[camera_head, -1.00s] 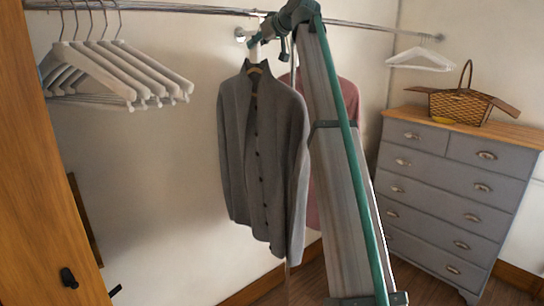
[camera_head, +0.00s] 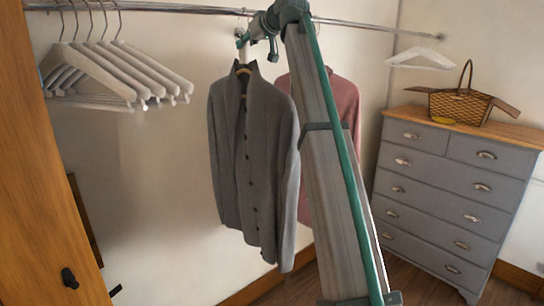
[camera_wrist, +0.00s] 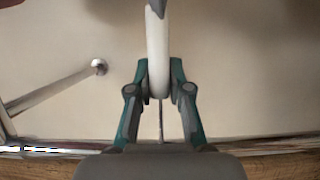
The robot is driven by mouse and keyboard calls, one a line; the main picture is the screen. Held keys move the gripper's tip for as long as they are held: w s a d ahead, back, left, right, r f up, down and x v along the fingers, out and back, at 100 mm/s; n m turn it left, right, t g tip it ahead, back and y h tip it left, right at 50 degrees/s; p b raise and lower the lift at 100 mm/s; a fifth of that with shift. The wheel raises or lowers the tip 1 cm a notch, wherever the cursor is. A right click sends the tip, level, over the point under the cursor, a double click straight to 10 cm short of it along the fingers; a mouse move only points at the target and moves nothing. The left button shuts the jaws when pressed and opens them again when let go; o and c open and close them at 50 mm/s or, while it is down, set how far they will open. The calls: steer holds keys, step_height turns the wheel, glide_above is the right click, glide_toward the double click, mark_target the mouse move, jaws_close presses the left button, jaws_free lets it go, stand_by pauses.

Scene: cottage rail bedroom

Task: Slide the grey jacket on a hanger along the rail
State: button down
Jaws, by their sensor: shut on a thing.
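The grey jacket (camera_head: 250,160) hangs upright on its hanger below the rail (camera_head: 175,8) in the head view. My gripper (camera_head: 243,40) is at the top of this hanger, just under the rail. In the wrist view my gripper (camera_wrist: 159,92) is shut on a pale, curved upper part of the hanger (camera_wrist: 157,50), with a finger on each side. Where the hook meets the rail is hard to make out behind my gripper and arm.
A pink garment (camera_head: 343,100) hangs to the right, partly behind my arm. Several white hangers (camera_head: 110,75) hang at the left, with free rail between. A white hanger (camera_head: 420,59) hangs at the right, near a grey dresser (camera_head: 425,190) bearing a wicker basket (camera_head: 458,106).

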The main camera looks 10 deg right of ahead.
steer(key=shift+s+a, duration=0.75)
steer(key=shift+a, duration=0.35)
steer(key=s+a, duration=0.3)
steer(key=a, duration=0.2)
steer(key=shift+s+a+p, duration=0.15)
steer(key=shift+p, duration=0.2)
steer(key=shift+s+a, duration=0.1)
steer(key=shift+a, duration=0.05)
steer(key=shift+s+a+f, duration=0.1)
steer(key=shift+s+a, duration=0.4)
steer(key=shift+a, duration=0.3)
steer(key=shift+s+a+r, duration=0.1)
steer(key=shift+s+a, duration=0.4)
steer(key=shift+a, duration=0.3)
steer(key=shift+s+a+f, duration=0.1)
steer(key=shift+s+a, duration=0.4)
steer(key=shift+a, duration=0.3)
